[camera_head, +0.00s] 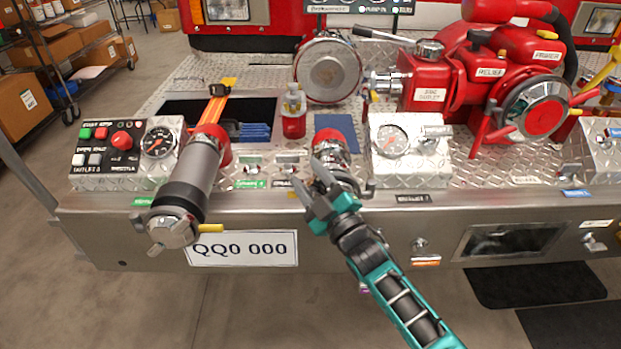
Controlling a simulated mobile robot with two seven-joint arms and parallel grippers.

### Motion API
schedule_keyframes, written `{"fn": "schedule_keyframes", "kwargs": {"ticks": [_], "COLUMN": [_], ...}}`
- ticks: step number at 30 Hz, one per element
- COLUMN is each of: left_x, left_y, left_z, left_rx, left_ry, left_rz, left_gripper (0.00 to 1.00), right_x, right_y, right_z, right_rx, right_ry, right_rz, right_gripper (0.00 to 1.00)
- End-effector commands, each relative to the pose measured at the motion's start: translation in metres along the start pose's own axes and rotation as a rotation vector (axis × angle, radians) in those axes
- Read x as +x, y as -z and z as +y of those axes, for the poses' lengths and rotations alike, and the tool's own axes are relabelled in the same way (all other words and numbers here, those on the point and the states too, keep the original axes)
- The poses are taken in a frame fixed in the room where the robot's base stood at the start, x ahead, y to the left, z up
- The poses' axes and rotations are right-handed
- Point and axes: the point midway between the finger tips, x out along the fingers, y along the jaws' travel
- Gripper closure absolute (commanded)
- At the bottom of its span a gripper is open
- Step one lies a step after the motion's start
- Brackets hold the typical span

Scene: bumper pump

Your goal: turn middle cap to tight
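The middle cap (343,175) is a silver, lugged cap on a short outlet with a red collar (329,141), near the front edge of the bumper deck. My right gripper (311,178) reaches up from the lower right and overlaps the cap in the head view. How tight the cap is does not show. My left gripper is out of view.
A long grey pipe with a capped end (175,226) juts forward at the left. A gauge box (410,150) stands right of the middle outlet, and a red pump (480,75) behind it. A control panel (107,150) sits far left. Floor is open in front.

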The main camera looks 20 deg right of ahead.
Motion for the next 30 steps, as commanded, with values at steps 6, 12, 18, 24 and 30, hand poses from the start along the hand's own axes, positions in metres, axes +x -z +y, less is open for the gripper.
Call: {"fn": "schedule_keyframes", "kwargs": {"ticks": [6,12,18,24,30], "left_x": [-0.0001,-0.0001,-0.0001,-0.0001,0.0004], "left_y": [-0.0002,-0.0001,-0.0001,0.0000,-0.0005], "left_z": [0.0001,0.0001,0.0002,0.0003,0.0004], "left_rx": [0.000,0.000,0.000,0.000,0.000], "left_ry": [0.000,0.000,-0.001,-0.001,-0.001], "left_rz": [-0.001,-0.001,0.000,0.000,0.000], "left_gripper": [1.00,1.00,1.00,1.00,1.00], "right_x": [-0.0003,-0.0005,-0.0005,-0.0006,-0.0015], "right_y": [-0.0001,-0.0002,-0.0003,-0.0004,-0.0025], "right_z": [0.0000,0.0000,0.0000,0.0000,0.0024], "right_rx": [0.000,0.000,0.000,0.000,0.007], "right_ry": [0.000,0.000,0.000,0.000,-0.005], "right_rz": [0.000,0.000,0.000,-0.001,0.001], "right_gripper": [0.73,0.92,1.00,1.00,1.00]}}
